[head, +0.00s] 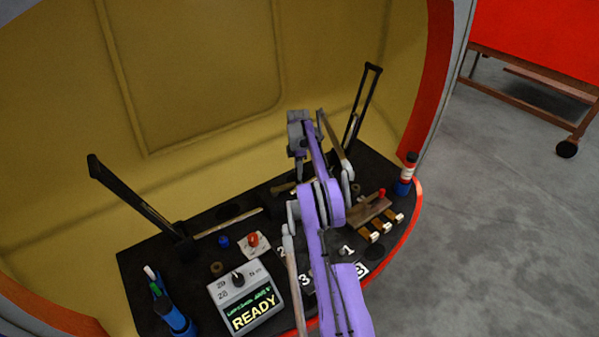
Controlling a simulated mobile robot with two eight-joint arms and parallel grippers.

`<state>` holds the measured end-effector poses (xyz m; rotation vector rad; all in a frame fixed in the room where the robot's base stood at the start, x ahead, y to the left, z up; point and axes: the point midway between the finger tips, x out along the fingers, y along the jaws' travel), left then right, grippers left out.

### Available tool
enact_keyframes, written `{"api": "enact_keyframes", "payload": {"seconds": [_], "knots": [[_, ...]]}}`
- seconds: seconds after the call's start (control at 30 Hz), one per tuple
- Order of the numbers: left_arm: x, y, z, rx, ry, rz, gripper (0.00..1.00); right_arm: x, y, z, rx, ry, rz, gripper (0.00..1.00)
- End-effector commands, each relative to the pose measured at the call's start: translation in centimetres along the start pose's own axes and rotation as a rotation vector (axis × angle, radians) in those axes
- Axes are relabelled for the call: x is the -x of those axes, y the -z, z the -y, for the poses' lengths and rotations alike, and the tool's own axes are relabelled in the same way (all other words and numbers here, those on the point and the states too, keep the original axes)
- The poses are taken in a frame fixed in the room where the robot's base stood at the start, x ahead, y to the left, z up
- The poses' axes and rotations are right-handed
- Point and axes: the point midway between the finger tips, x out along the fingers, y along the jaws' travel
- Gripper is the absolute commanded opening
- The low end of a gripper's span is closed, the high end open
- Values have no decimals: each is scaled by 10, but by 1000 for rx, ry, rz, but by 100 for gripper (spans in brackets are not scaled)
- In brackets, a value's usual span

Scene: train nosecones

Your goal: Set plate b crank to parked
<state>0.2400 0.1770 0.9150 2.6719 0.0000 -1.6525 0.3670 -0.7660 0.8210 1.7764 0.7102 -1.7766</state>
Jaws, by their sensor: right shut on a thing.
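My right arm reaches in from the bottom, and my right gripper (299,172) points down over the black work surface (200,270) near its back edge. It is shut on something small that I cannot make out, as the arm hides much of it. A pale rod (284,188) lies close beside the fingertips. I cannot tell which part is the plate b crank. A white plate with an orange-red knob (254,240) sits left of my arm. A brown block with a red knob (370,208) sits right of it. My left gripper is not in view.
A grey box reading READY (245,300) and a blue cup of pens (177,318) stand at front left. Tall black frames rise at left (135,203) and right (364,105). A yellow curved wall closes the back.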

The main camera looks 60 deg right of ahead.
Motion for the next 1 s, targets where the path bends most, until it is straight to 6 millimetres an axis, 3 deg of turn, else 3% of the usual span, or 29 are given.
{"api": "enact_keyframes", "payload": {"seconds": [0.13,0.93,0.97,1.0], "knots": [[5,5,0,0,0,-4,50,2,0,-6,80,-2,1,0],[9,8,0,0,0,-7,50,0,4,-12,73,-4,-1,0],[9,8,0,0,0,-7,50,0,4,-12,73,-4,-1,31],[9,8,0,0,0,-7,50,0,4,-12,73,-4,-1,38]]}}
